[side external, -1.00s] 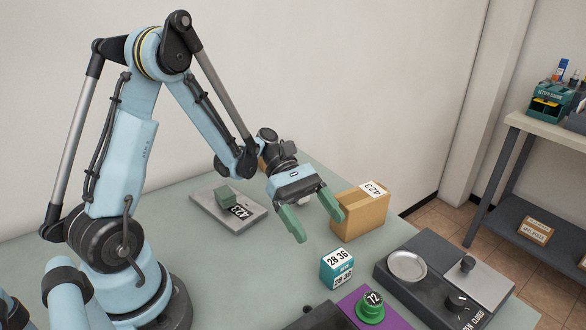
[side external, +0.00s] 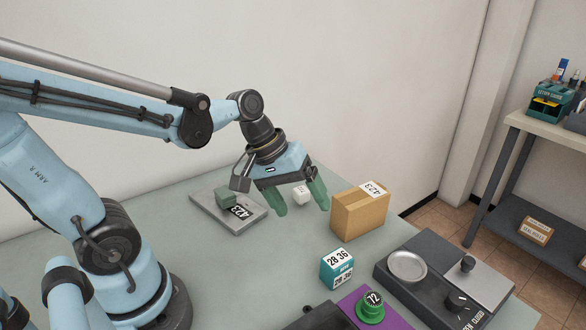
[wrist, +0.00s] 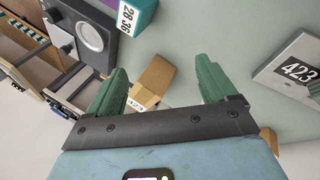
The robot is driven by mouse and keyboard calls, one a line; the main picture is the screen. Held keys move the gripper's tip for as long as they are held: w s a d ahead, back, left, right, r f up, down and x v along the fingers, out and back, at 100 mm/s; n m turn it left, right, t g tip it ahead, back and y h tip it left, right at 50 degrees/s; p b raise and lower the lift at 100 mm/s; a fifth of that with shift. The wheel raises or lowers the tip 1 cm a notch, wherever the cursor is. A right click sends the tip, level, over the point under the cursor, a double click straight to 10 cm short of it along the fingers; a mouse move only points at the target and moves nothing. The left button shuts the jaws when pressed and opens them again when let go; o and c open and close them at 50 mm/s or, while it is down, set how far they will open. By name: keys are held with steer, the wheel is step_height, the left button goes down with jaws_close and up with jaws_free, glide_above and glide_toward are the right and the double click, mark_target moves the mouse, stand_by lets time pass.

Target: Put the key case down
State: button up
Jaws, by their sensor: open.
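No object here is clearly marked as a key case. A teal box (side external: 336,269) labelled 28 36 stands upright on the table, and it also shows at the top of the wrist view (wrist: 138,14). My gripper (side external: 299,207) is open and empty, pointing down above the table. It is behind and to the left of the teal box and apart from it. In the wrist view my gripper (wrist: 162,68) shows both green fingers spread with nothing held.
A cardboard box (side external: 358,213) labelled 423 stands right of my gripper. A grey plate (side external: 213,217) with a green block (side external: 226,199) lies to the left. A dark panel (side external: 438,287) with a round dish and a green 12 piece (side external: 370,307) are at front right. The table's middle is clear.

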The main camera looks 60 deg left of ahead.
steer(key=m+t+y, duration=0.1)
steer(key=m, duration=0.1)
steer(key=s+a+r+m+t+y, duration=0.1)
steer(key=m, duration=0.1)
steer(key=a+r+m+t+y, duration=0.1)
steer(key=m, duration=0.2)
steer(key=shift+s+r, duration=0.1)
steer(key=shift+s, duration=0.2)
steer(key=shift+o, duration=0.2)
